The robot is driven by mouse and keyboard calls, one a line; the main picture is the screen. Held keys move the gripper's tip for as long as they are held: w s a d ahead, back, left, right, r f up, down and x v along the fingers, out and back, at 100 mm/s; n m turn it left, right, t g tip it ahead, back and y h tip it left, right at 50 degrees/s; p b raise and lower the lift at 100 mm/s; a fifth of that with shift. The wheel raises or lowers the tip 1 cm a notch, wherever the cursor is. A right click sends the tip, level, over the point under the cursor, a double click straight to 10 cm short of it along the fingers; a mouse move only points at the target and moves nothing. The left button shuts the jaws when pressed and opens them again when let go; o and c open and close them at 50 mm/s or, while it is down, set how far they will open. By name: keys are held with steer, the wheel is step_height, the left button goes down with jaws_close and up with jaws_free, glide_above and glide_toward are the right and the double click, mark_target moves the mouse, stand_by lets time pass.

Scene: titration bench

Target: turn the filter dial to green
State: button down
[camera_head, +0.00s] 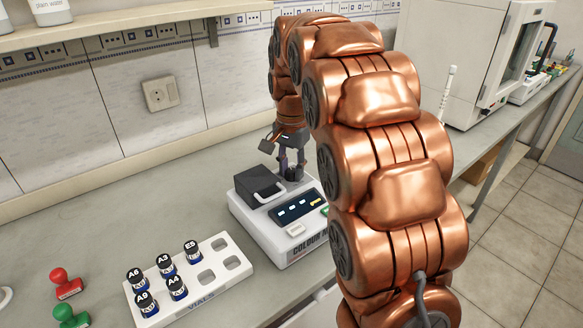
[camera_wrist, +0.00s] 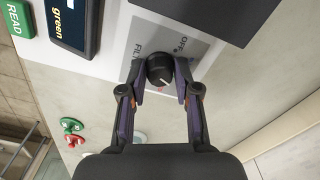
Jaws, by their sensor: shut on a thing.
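The filter dial (camera_wrist: 160,70) is a black round knob on the colour meter (camera_head: 262,228), on a grey patch with partly hidden "FIL…" lettering and the word "OFF". The meter's display (camera_wrist: 72,20) reads "green" in the wrist view. My gripper (camera_wrist: 161,76) has a finger on each side of the dial and is shut on it. In the head view my gripper (camera_head: 291,162) is at the meter's back right corner, over the dial.
A green READ button (camera_wrist: 16,19) sits beside the display. A white vial rack (camera_head: 188,312) with several labelled vials stands left of the meter. A red stamp (camera_head: 66,284) and a green stamp (camera_head: 72,317) lie further left. A white cabinet (camera_head: 455,65) stands behind my arm.

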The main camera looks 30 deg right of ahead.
mark_target(291, 170)
steer(key=c, duration=0.8)
jaws_free()
steer(key=shift+r, duration=5.95)
